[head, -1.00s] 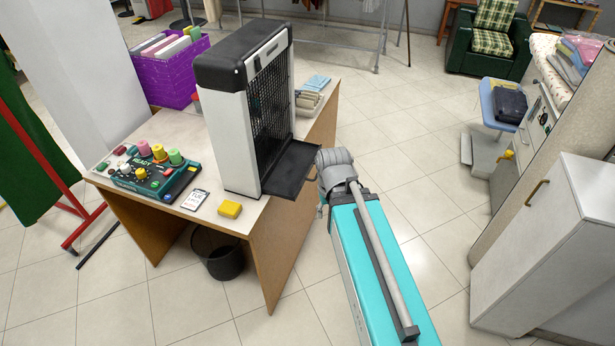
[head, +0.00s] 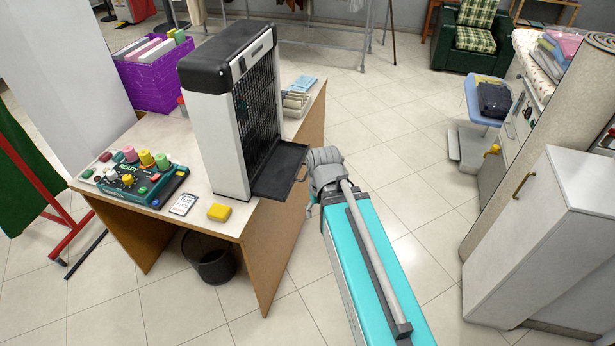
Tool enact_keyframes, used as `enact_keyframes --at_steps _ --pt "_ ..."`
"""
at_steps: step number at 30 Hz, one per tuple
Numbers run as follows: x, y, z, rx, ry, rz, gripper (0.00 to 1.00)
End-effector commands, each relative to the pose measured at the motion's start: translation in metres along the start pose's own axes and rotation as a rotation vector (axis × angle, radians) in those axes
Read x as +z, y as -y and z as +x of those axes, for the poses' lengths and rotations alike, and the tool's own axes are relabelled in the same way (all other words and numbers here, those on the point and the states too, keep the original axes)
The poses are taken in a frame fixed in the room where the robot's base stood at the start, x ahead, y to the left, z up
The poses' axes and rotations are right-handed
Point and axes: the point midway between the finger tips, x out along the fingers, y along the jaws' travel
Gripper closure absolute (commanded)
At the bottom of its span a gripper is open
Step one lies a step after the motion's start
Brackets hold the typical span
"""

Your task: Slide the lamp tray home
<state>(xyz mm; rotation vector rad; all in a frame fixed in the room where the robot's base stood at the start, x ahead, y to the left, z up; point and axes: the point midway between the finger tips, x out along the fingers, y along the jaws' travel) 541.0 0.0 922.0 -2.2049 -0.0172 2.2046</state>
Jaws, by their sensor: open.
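The lamp tray (head: 278,172) is a flat black tray sticking out from the foot of a tall black-and-white cabinet unit (head: 217,135) with a dark mesh front. A small handle (head: 302,173) shows at its outer edge. My gripper (head: 311,204), at the end of my teal arm, is beside the tray's outer edge, just right of the handle. Only a small grey part of it shows below the wrist. Its fingertips are mostly hidden by my arm, and I cannot tell whether it touches the tray.
A bin (head: 208,262) stands beneath. A white cabinet (head: 545,240) is at right. Floor between is clear.

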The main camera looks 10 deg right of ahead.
Motion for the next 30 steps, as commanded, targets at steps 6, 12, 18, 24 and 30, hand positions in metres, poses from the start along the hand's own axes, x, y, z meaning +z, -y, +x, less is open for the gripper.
enact_keyframes --at_steps 6,12,18,24,30 --pt "-0.021 -0.003 0.027 -0.120 -0.008 0.049 0.84" --pt "-0.050 -0.010 0.054 -0.309 -0.031 0.122 1.00" --pt "-0.082 -0.022 0.073 -0.513 -0.069 0.197 1.00" --pt "-0.114 -0.044 0.084 -0.712 -0.122 0.269 1.00" --pt "-0.144 -0.076 0.090 -0.911 -0.190 0.336 1.00"
